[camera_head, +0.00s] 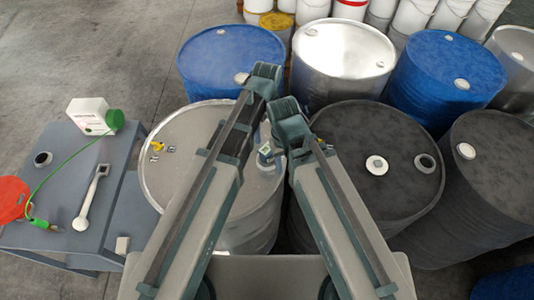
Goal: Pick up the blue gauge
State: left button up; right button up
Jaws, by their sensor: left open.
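A small blue-grey piece with a pale square face (265,151) shows on the light grey drum (180,190), in the gap between my two arms. It looks like the blue gauge, but it is too small and too covered to be sure. My left arm reaches up the middle and folds back down. My left gripper (270,164) is mostly hidden and seems to be close to that piece, open and holding nothing that I can see. I cannot tell whether they touch.
A small yellow part (157,146) lies on the light grey drum's left side. Blue (231,58), silver (342,60) and dark drums (375,130) crowd behind and right.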

aim_at(267, 147)
pick_arm(q)
notch_tip(267, 147, down, 9)
jog(key=b, duration=0.8)
jog(key=shift+r+b, duration=0.1)
jog(key=shift+b, duration=0.3)
jog(key=f+b, duration=0.5)
jog(key=shift+s+f, duration=0.1)
jog(key=shift+s, duration=0.15)
jog(key=shift+c, duration=0.2)
jog(key=c, duration=1.4)
jog(key=shift+c, duration=0.2)
jog(key=shift+r, duration=0.25)
